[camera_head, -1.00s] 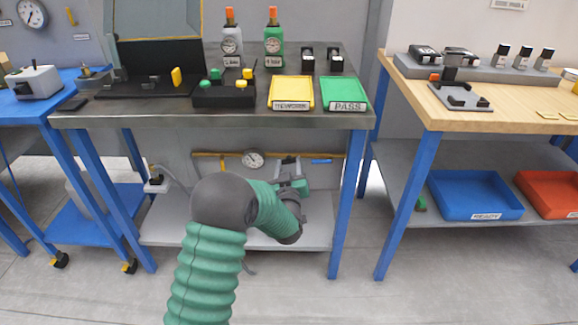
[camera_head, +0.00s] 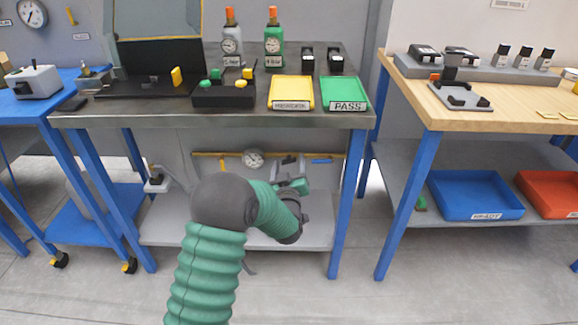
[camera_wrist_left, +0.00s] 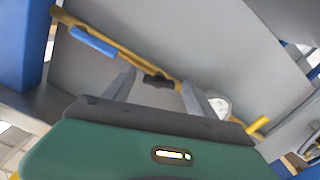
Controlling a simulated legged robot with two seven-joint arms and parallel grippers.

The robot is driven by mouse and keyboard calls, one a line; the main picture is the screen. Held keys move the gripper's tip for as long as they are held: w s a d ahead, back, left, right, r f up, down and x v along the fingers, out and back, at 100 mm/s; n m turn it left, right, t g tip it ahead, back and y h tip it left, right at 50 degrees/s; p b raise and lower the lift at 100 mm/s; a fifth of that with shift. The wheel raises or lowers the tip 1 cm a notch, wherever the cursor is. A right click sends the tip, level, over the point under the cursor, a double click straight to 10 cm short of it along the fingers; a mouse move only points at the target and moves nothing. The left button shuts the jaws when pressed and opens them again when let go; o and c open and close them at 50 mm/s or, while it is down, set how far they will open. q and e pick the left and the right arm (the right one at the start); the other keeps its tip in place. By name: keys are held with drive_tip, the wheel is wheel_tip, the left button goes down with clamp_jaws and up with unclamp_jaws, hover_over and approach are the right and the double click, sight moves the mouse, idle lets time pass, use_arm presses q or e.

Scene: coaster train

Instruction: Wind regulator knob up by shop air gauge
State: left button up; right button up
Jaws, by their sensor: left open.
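A round white gauge (camera_head: 253,159) sits on a yellow pipe (camera_head: 207,154) behind the metal bench's legs. It also shows in the left wrist view (camera_wrist_left: 221,106). A blue handle (camera_head: 322,161) lies along the pipe to the right, also in the wrist view (camera_wrist_left: 93,41). My left gripper (camera_head: 288,165) reaches under the bench top, right of the gauge. In the wrist view its two grey fingers (camera_wrist_left: 160,87) are apart, with a small dark fitting (camera_wrist_left: 158,80) on the pipe seen between them. I cannot tell whether this is the regulator knob, or whether the fingers touch it. My right gripper is not in view.
The metal bench top (camera_head: 150,118) is above my left arm, with a lower shelf (camera_head: 180,228) below. Blue legs (camera_head: 349,205) stand at its sides. A yellow tray (camera_head: 291,91) and a green tray (camera_head: 344,91) lie on top. A wooden table (camera_head: 520,118) stands at right.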

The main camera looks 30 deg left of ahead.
use_arm(q)
drive_tip(key=p+v, duration=0.4)
drive_tip(key=v, duration=1.3)
drive_tip(key=shift+a+f, duration=0.1)
